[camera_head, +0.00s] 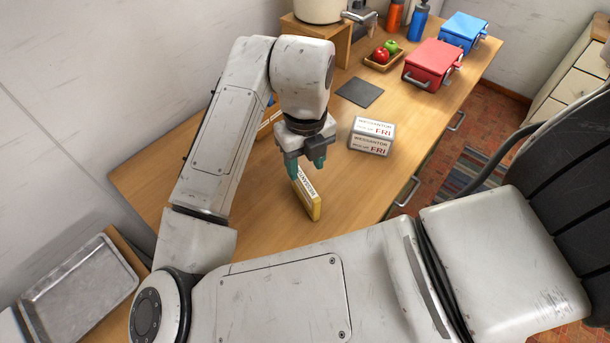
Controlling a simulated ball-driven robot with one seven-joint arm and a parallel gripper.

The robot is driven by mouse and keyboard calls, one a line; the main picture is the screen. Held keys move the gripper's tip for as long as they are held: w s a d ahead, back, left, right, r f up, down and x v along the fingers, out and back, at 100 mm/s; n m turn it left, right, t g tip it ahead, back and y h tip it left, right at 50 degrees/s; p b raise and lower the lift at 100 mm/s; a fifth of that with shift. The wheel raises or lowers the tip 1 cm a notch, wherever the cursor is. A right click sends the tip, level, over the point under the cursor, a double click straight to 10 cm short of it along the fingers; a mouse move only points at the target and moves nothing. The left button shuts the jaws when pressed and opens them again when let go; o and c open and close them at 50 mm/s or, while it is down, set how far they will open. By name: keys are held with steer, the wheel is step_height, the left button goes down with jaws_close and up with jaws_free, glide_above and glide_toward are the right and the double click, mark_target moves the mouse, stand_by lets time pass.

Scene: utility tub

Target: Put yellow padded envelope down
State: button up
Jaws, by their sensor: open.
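The yellow padded envelope (306,196) stands on edge on the wooden counter (262,215), a white label with dark print on its face. My gripper (307,167) is directly above its upper end, with teal fingertips pointing down. The jaws are open. The fingertips are close to the envelope's top; I cannot tell whether they touch it. Part of the envelope's far end is hidden by the gripper.
A white box marked FRI (371,136) stands just right of the gripper. Behind it are a dark mat (359,92), a fruit tray (397,61), a red box (432,64) and a blue box (464,32). A metal tray (80,288) lies at lower left. Counter left of the envelope is clear.

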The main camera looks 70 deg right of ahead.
steer(key=shift+r, duration=2.65)
